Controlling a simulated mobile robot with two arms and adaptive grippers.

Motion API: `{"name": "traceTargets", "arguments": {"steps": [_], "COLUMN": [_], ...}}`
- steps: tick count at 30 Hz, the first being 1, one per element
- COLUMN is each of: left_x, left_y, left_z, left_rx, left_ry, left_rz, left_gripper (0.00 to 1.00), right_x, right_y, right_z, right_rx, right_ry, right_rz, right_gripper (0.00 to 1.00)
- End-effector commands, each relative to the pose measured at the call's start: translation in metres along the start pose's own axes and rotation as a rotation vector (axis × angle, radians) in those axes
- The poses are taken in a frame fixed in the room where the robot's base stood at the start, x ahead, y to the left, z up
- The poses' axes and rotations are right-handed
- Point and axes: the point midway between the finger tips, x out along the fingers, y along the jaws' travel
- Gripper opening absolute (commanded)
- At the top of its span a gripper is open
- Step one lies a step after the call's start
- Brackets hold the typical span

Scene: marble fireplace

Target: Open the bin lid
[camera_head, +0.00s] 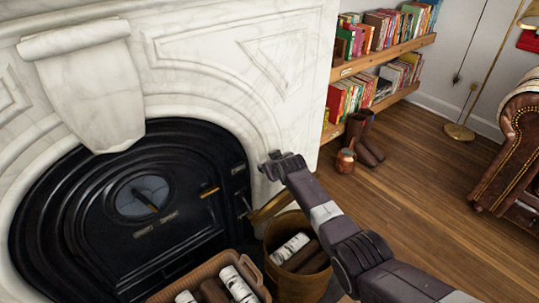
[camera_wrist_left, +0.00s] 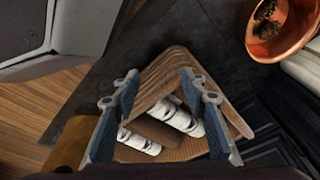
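A round tan bin (camera_head: 283,278) stands right of the fireplace in the head view, with pale and brown logs (camera_head: 290,248) inside. A tan strip (camera_head: 272,206) rises at its upper left; I cannot tell if it is a lid or a handle. My right gripper (camera_head: 281,163) is above the bin, against the marble, too small to tell open or shut. My left gripper (camera_wrist_left: 158,76) shows only in the left wrist view, with fingers apart and nothing between the tips. Beyond them is a brown container (camera_wrist_left: 174,60) with birch logs (camera_wrist_left: 178,116). No lid is clearly seen.
A rectangular basket (camera_head: 172,293) with logs is left of the bin, before the black fireplace insert (camera_head: 105,235). Bookshelves (camera_head: 375,60), brown boots (camera_head: 366,140) and a leather armchair (camera_head: 515,150) stand behind. A copper bowl (camera_wrist_left: 282,35) is at the wrist view's upper right.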

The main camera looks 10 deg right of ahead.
Motion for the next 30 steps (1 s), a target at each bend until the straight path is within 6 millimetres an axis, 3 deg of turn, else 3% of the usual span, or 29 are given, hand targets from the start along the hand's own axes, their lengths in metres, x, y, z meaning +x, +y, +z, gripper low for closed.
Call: {"name": "traceTargets", "arguments": {"steps": [30], "left_x": [0.039], "left_y": [0.004], "left_z": [0.065], "left_rx": [0.010], "left_ry": [-0.048], "left_rz": [0.006], "left_gripper": [0.40], "right_x": [-0.013], "right_y": [0.000], "right_z": [-0.007], "right_rx": [-0.001], "right_ry": [0.001], "right_rz": [0.000], "right_gripper": [0.39]}}
